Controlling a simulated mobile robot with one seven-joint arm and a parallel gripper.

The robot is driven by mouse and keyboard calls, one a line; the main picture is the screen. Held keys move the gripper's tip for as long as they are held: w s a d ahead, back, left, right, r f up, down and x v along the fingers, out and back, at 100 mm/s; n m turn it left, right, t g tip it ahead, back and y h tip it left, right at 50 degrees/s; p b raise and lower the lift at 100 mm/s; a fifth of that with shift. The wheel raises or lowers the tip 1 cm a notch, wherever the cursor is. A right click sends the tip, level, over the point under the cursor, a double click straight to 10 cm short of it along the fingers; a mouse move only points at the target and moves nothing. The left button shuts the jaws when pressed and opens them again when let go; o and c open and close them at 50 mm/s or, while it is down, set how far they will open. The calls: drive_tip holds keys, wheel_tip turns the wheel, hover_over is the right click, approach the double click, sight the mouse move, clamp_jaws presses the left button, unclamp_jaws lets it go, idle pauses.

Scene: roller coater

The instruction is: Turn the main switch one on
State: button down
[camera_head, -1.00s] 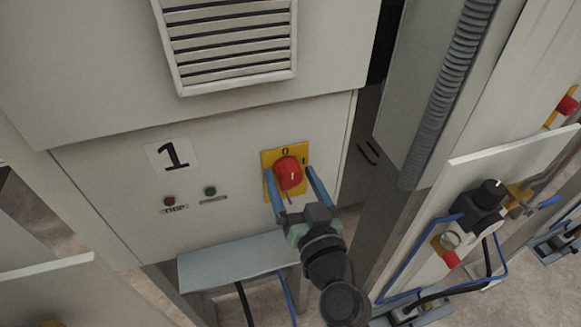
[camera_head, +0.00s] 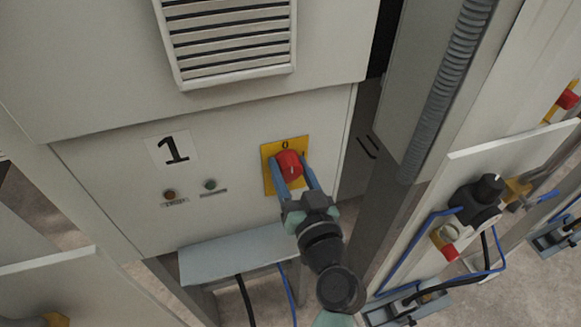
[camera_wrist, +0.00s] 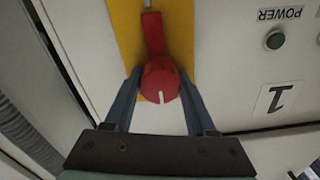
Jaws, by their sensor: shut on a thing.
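The main switch one is a red knob (camera_head: 289,164) on a yellow plate (camera_head: 268,153), low on the grey cabinet front near the "1" label (camera_head: 173,150). My gripper (camera_head: 292,176) is shut on the knob, one finger on each side. The wrist view, which is upside down, shows the red knob (camera_wrist: 160,82) between both fingers. Its white mark points towards the bottom of that view. A red bar runs from the knob up across the yellow plate (camera_wrist: 127,35). The contact faces are partly hidden.
Two small indicators (camera_head: 169,194) sit left of the switch. A grey shelf (camera_head: 238,253) juts out below it. A post with a ribbed hose (camera_head: 445,90) and a panel with a black knob (camera_head: 488,188) stand to the right.

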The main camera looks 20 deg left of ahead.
drive_tip(key=shift+m, duration=0.3)
drive_tip(key=m+b, duration=0.1)
drive_tip(key=m, duration=0.2)
drive_tip(key=shift+d, duration=0.1)
drive_tip(key=m, duration=0.5)
drive_tip(key=m+p, duration=0.1)
drive_tip(key=m, duration=0.3)
drive_tip(key=shift+m, duration=0.3)
drive_tip(key=m+p, duration=0.1)
drive_tip(key=m, duration=0.3)
drive_tip(key=shift+m+p, duration=0.3)
drive_tip(key=shift+p, duration=0.05)
drive_tip(key=shift+f, duration=0.1)
drive_tip(key=shift+c, duration=1.1)
unclamp_jaws()
drive_tip(key=shift+s, duration=0.1)
